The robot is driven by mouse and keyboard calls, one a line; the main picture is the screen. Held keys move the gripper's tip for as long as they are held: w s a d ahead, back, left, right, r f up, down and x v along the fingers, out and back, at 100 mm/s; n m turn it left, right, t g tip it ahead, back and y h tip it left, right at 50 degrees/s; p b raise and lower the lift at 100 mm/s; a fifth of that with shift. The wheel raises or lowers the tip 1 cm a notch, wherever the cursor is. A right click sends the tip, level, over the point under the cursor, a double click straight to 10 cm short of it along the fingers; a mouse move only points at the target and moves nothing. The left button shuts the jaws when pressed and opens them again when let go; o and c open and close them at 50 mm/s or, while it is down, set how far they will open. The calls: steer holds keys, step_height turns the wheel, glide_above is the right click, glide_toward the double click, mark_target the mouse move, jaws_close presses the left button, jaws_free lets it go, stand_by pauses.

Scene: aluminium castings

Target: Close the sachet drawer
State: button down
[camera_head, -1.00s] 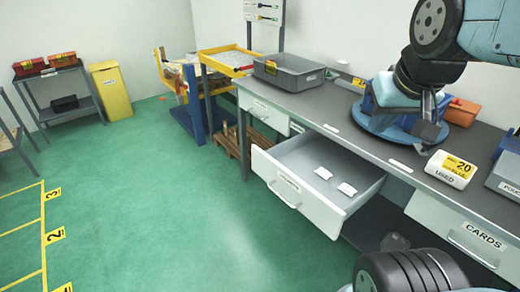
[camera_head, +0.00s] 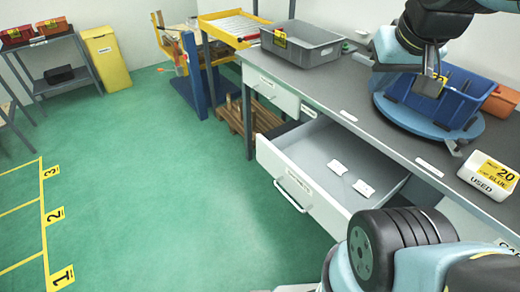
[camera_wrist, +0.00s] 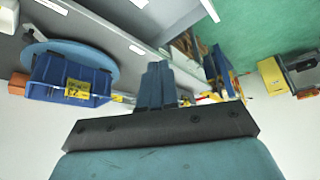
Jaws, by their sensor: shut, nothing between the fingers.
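The sachet drawer (camera_head: 301,196) is a pale grey drawer under the bench, pulled well out, with a bar handle on its front. Two small white sachets (camera_head: 350,178) lie on its floor. My gripper (camera_head: 430,84) is above the bench in front of the blue bin, up and to the right of the drawer and apart from it. In the wrist view its dark blue-grey fingers (camera_wrist: 157,84) are together and empty. My arm hides part of the drawer's right side in the head view.
A blue bin (camera_head: 440,100) stands on a round blue turntable (camera_head: 400,112) on the bench. A grey tray (camera_head: 303,46) sits at the bench's far end. A white USED box (camera_head: 488,174) is at right. A closed drawer (camera_head: 268,86) is beyond. The green floor is clear at left.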

steer(key=w+a+f+n+g+h, duration=0.45)
steer(key=w+a+f+n, duration=0.9)
steer(key=n, duration=0.95)
steer(key=a+f+n+t+h, duration=0.3)
steer(key=a+f+n+t, duration=0.1)
steer(key=a+f+n, duration=1.45)
steer(key=n, duration=0.1)
glide_toward(266, 162)
steer(key=x, duration=0.5)
steer(key=shift+s+a+f, duration=0.1)
steer(key=shift+f, duration=0.15)
steer(key=shift+w+d, duration=0.25)
steer(key=shift+d, duration=0.1)
